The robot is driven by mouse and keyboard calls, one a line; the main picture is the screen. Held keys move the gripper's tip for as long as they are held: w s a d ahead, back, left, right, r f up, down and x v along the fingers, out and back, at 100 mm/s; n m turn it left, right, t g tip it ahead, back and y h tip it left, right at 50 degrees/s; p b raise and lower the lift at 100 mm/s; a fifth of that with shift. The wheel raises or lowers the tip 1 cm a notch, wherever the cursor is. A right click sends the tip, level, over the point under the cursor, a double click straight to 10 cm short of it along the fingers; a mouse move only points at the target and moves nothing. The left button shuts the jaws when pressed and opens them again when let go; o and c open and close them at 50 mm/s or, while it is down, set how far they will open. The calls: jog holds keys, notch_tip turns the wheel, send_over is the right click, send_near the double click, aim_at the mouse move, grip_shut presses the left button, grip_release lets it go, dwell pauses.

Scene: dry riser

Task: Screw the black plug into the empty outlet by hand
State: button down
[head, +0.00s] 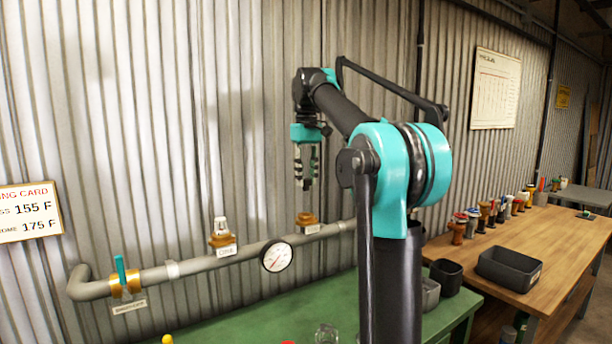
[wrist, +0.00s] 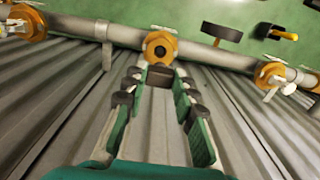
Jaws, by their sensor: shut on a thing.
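My gripper (head: 306,180) points down and is shut on the black plug (head: 307,184). In the wrist view the plug (wrist: 160,76) shows as a dark block between the fingertips (wrist: 160,82). The empty outlet (head: 307,218) is a brass fitting on top of the grey pipe, with a label below it. The plug is above the outlet, with a visible gap between them. In the wrist view the outlet (wrist: 160,47) shows a dark round opening just beyond the plug. The fingers hide the plug's sides.
A round gauge (head: 277,256) hangs on the pipe (head: 200,264) left of the outlet. Another brass outlet (head: 221,240) carries a pale fitting. A teal-handled valve (head: 123,278) is farther left. The corrugated wall (head: 200,110) is close behind. A green bench (head: 260,312) is below.

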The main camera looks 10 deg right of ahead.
aim_at(306, 186)
jog(key=shift+f, duration=2.6)
jog(key=shift+f, duration=1.7)
jog(key=m, duration=0.4)
jog(key=shift+m, duration=0.9)
jog(key=m, duration=0.2)
jog(key=shift+a+m, duration=0.1)
jog(key=shift+m, duration=0.3)
jog(key=m, duration=0.3)
